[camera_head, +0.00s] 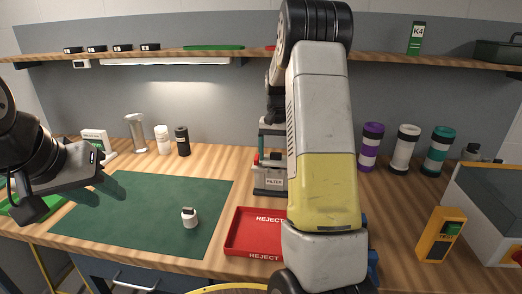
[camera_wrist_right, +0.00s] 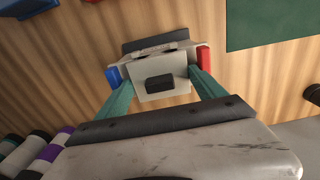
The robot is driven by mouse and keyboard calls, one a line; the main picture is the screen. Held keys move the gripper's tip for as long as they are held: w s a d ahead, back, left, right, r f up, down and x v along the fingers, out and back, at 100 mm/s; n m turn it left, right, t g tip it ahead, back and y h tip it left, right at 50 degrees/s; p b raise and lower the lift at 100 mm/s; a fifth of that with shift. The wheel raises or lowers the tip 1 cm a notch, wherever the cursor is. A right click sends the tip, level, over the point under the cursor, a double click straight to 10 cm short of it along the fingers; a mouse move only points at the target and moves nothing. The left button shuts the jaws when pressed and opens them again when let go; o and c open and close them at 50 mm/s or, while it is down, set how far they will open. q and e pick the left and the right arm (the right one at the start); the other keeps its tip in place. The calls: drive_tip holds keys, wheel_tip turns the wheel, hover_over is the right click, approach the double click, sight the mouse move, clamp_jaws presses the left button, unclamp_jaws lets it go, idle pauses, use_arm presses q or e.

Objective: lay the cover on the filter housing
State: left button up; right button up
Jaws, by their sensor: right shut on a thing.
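The filter housing (camera_head: 270,183), a grey box labelled FILTER, stands on the bench at the back middle, partly hidden by my right arm. The cover is over the housing, where red and blue side parts show. I cannot tell whether it touches the housing.
A red REJECT tray (camera_head: 239,237) lies in front of the housing. A green mat (camera_head: 135,225) carries a small white container (camera_head: 190,219) with a dark top. Several banded canisters stand at right, beside a yellow tester (camera_head: 438,236). A shelf (camera_head: 215,53) runs above.

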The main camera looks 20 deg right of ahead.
drive_tip(key=shift+f, duration=0.45)
drive_tip(key=o, duration=1.4)
drive_tip(key=shift+o, duration=0.2)
wheel_tip(320, 180, up, 7)
drive_tip(key=shift+r, duration=0.35)
drive_tip(key=shift+s+a+r, duration=0.1)
drive_tip(key=shift+r, duration=0.1)
drive_tip(key=s+a+r+n+t+y, duration=0.1)
drive_tip(key=s+a+r+n+t, duration=0.1)
drive_tip(key=s+a+r, duration=0.4)
drive_tip(key=s+a+r+n+t, duration=0.1)
drive_tip(key=s+a+r, duration=0.2)
drive_tip(key=s, duration=0.5)
drive_tip(key=s+a+n+t, duration=0.1)
drive_tip(key=s+a, duration=0.2)
drive_tip(key=s, duration=0.4)
drive_tip(key=s+a+f+n+t+y, duration=0.1)
drive_tip(key=s+a+t, duration=0.1)
drive_tip(key=s, duration=0.5)
drive_tip(key=shift+a+f+n, duration=0.25)
drive_tip(key=shift+a+n, duration=0.15)
drive_tip(key=shift+a, duration=0.2)
